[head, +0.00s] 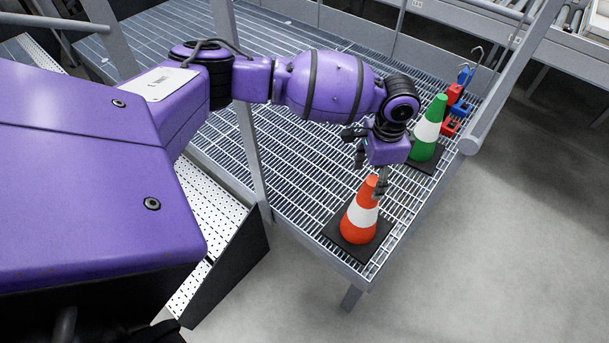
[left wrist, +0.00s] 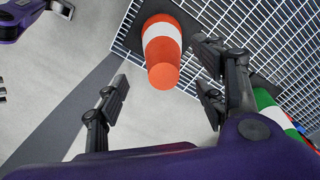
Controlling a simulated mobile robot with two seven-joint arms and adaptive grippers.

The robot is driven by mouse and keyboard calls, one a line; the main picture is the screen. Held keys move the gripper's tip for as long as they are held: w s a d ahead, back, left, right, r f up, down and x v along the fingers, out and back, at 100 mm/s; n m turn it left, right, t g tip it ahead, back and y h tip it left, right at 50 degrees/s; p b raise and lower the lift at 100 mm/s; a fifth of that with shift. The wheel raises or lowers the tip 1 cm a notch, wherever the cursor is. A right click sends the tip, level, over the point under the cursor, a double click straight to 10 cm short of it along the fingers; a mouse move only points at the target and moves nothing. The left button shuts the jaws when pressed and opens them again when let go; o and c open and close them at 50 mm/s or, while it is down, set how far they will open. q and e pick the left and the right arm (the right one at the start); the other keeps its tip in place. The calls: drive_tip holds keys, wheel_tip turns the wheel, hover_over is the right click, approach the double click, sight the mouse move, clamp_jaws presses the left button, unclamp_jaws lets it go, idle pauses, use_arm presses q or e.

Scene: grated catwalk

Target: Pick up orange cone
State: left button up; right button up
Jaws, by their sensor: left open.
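The orange cone (head: 361,214) with a white band stands upright on its black base near the catwalk's front corner. It also shows in the left wrist view (left wrist: 162,62), its tip pointing toward the camera. My left gripper (head: 372,174) is open and empty around the height of the cone's tip. In the left wrist view, the fingers of my left gripper (left wrist: 161,72) stand apart on either side of the tip. I cannot tell from the head view how closely they surround it. A purple and black part of mine, possibly my right gripper, shows at the wrist view's upper left.
A green cone (head: 428,130) with a white band stands behind the orange one. Red and blue items (head: 456,100) and a metal hook (head: 478,54) are beyond it. A rail (head: 510,80) rises at right. The grated catwalk (head: 290,170) is clear left of the cones.

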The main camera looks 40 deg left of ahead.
sight(370, 193)
use_arm(q)
drive_tip(key=shift+w+d+f, duration=0.15)
drive_tip(key=shift+f, duration=0.05)
wheel_tip(370, 193, down, 7)
drive_tip(key=shift+f+b, duration=0.2)
drive_tip(key=shift+b, duration=0.1)
drive_tip(key=shift+d, duration=0.1)
clamp_jaws()
idle(0.3)
